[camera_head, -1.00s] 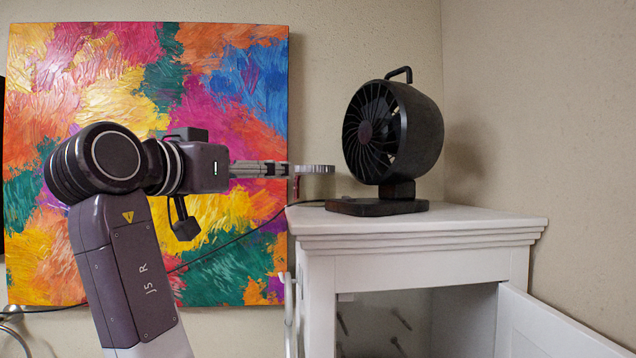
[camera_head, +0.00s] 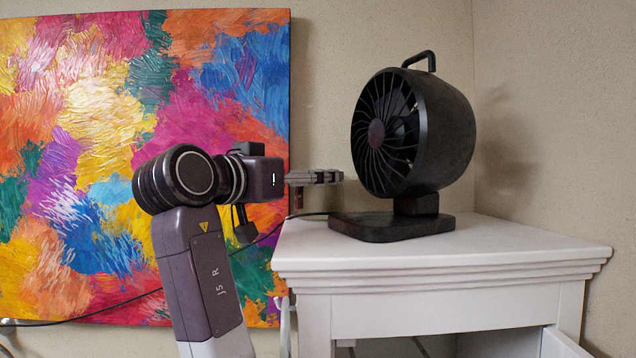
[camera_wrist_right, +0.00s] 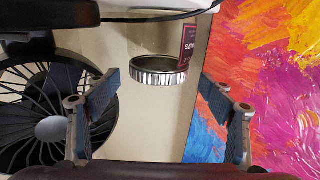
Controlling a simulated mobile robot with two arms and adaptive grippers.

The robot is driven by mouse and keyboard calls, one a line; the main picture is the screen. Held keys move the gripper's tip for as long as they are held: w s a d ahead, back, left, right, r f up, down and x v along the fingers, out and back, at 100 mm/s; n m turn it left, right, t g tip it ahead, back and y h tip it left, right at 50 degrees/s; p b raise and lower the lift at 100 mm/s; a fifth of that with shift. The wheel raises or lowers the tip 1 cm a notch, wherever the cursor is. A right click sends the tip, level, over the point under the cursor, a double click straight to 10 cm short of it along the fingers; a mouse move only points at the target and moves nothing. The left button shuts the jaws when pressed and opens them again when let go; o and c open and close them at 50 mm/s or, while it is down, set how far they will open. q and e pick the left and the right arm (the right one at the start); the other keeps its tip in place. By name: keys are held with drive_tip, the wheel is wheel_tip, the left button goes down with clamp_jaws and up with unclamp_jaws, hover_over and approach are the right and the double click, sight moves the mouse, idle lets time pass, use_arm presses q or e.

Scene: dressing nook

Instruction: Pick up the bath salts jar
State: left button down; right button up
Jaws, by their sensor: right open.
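The bath salts jar shows in the right wrist view as a shiny ridged metal lid (camera_wrist_right: 158,70), with a dark red label (camera_wrist_right: 187,45) above it in this upside-down picture. My right gripper (camera_wrist_right: 160,94) is open, and the lid shows in the gap between its fingers. I cannot tell how far in the jar is, and I see no grip on it. In the head view my right gripper (camera_head: 328,176) is level above the cabinet's left end. Its fingers hide most of the jar there; a small reddish strip below them may be its label. My left gripper is not in view.
A black fan (camera_head: 440,130) stands on the white cabinet (camera_head: 430,250), close to my right fingers; it fills the left side of the wrist view. A dark cable runs behind the cabinet top's left end. A colourful painting (camera_head: 80,100) hangs behind my arm. The cabinet door is open.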

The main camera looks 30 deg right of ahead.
drive_tip(key=p+x, duration=0.1)
drive_tip(key=x, duration=0.2)
drive_tip(key=shift+d, duration=0.15)
drive_tip(key=shift+w+d+f, duration=0.1)
drive_tip(key=shift+w+d, duration=0.15)
drive_tip(key=shift+d, duration=0.25)
drive_tip(key=shift+a, duration=0.1)
drive_tip(key=shift+s+a, duration=0.1)
drive_tip(key=shift+a, duration=0.15)
drive_tip(key=c, duration=1.5)
drive_tip(key=shift+c, duration=0.3)
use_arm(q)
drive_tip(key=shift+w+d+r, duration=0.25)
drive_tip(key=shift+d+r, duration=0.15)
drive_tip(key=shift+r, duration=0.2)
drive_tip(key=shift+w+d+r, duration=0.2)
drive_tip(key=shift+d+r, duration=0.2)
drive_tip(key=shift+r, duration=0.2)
